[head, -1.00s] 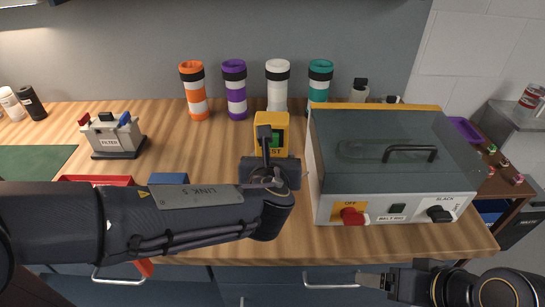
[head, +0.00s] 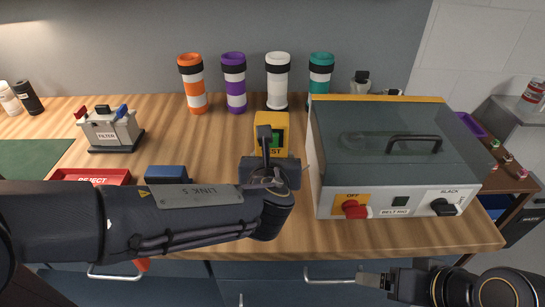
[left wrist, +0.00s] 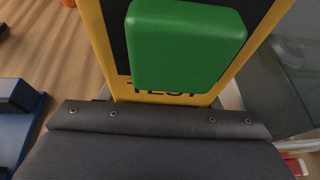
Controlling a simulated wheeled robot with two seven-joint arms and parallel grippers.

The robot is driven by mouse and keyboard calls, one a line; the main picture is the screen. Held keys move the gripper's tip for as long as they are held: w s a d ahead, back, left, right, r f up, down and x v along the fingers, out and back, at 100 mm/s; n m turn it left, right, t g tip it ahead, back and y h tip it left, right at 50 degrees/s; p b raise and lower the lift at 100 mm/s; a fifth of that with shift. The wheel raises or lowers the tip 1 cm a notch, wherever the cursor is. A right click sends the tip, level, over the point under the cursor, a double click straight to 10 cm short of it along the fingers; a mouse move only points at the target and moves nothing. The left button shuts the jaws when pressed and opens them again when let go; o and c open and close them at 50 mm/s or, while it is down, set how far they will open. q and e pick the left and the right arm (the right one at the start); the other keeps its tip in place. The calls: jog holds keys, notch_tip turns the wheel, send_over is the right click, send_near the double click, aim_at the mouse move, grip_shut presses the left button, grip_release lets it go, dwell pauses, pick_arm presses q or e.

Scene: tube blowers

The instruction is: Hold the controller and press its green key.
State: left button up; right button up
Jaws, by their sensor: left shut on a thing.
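The yellow controller (head: 271,122) stands upright in the middle of the head view, with a green key and the word TEST on its face. In the left wrist view the green key (left wrist: 187,45) is large and close, just beyond the dark gripper body. My left gripper (head: 266,158) is shut on the controller; its fingertips are largely hidden. My right gripper (head: 372,280) is low at the right, in front of the bench and apart from the controller. Its jaw gap is unclear.
A grey lidded machine (head: 400,207) with a red knob stands close right of the controller. Several coloured tubes (head: 234,85) line the back. A filter unit (head: 108,133), red reject tray (head: 92,177) and blue block (head: 166,173) are at left. Wood between filter unit and controller is clear.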

pick_arm(q)
jog(key=shift+f+b, duration=3.95)
jog(key=shift+f, duration=0.25)
pick_arm(e)
notch_tip(320, 180, down, 8)
pick_arm(q)
jog(key=o, duration=0.4)
jog(key=c, duration=0.4)
pick_arm(e)
jog(key=shift+c, duration=0.4)
grip_shut()
dwell(0.7)
